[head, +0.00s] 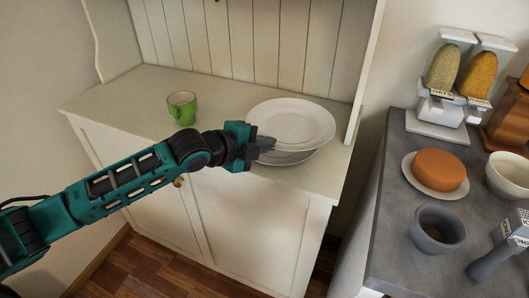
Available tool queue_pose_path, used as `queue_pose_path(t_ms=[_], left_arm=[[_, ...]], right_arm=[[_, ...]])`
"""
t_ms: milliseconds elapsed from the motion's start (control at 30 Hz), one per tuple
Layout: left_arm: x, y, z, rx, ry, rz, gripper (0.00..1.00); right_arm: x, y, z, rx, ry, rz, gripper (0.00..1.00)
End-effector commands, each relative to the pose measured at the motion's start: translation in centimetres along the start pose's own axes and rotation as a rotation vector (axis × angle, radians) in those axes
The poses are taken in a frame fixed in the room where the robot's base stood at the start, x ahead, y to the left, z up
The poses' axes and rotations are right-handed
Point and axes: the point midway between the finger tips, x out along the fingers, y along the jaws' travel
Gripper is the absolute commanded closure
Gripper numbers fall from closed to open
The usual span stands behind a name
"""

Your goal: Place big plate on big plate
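A white big plate (292,121) is above the right part of the white cabinet top. My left gripper (266,144) reaches in from the left and is shut on the near-left rim of this plate. A second white big plate (288,159) lies beneath it on the cabinet top; only its near edge shows, as the upper plate hides the rest. Whether the two plates touch is hard to tell. My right gripper is not in view.
The cabinet's back panel and right side post are close behind the plates. On the grey counter (395,250) at right are an orange cake on a plate (462,190), bowls and cereal dispensers (443,80).

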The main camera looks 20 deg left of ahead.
Motion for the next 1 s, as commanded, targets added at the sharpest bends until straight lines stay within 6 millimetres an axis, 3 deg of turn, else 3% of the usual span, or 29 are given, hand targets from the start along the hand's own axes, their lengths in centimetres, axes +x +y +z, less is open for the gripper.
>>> queue_pose_path(t_ms=[167,633,733,1000], left_arm=[[1.0,2.0,0.4,0.000,0.001,-0.005,1.00],[1.3,2.6,0.5,0.002,0.002,-0.007,1.00],[1.3,2.8,0.5,0.000,0.000,0.000,0.87],[1.3,2.6,0.5,0.000,0.000,-0.001,0.85]], right_arm=[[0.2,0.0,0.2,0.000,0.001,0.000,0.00],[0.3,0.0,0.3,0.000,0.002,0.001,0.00],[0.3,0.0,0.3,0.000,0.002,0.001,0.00],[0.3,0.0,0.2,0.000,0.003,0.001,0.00]])
